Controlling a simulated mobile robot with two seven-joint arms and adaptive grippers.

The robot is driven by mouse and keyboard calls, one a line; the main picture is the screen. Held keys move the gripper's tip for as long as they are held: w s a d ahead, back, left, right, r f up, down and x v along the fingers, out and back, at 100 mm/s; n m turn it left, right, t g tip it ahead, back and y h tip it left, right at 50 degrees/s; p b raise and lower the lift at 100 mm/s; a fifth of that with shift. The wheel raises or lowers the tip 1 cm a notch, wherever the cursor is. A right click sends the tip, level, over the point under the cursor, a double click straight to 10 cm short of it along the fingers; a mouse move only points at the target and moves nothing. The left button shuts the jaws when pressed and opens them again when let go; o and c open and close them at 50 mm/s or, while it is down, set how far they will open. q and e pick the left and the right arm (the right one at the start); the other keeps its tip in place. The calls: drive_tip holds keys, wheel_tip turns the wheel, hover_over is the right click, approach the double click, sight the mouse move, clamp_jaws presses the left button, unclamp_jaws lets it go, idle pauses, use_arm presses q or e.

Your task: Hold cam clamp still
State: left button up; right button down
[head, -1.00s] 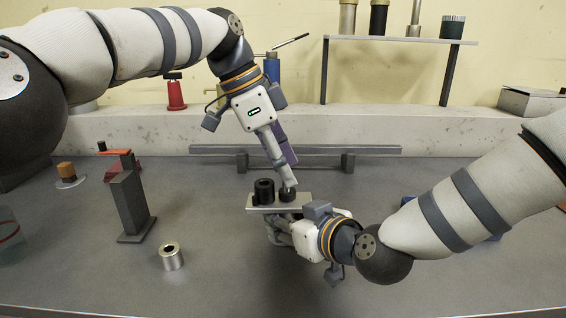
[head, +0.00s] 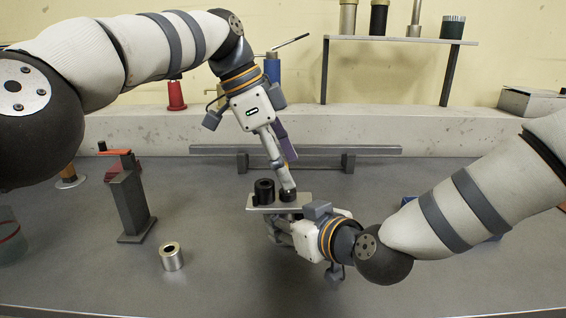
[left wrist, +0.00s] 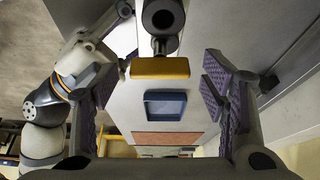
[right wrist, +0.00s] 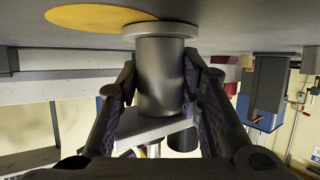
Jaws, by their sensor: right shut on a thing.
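The fixture I take to be the cam clamp has a flat grey plate (head: 300,203), with a tall black cylinder (head: 264,190) and a lower dark knob (head: 288,194) on top. Its thick grey post (right wrist: 160,78) shows in the right wrist view, between the fingers. My right gripper (right wrist: 160,90) is shut on that post, below the plate; its fingers are mostly hidden in the head view. My left gripper (head: 288,182) comes down from above, its tip close to the knob. In the left wrist view its purple-padded fingers (left wrist: 158,80) stand wide apart. I cannot tell whether it touches the knob.
A dark stand with an orange lever (head: 122,180) and a metal ring (head: 171,257) are on the bench at left. A low rail (head: 295,152) runs behind the fixture, and a shelf (head: 400,40) stands at the back. The front middle of the bench is clear.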

use_arm(q)
drive_tip(key=a+r, duration=0.2)
drive_tip(key=shift+a+r, duration=0.15)
drive_tip(key=shift+r, duration=0.25)
drive_tip(key=a, duration=1.1)
drive_tip(key=shift+s, duration=0.3)
drive_tip(key=shift+c, duration=0.3)
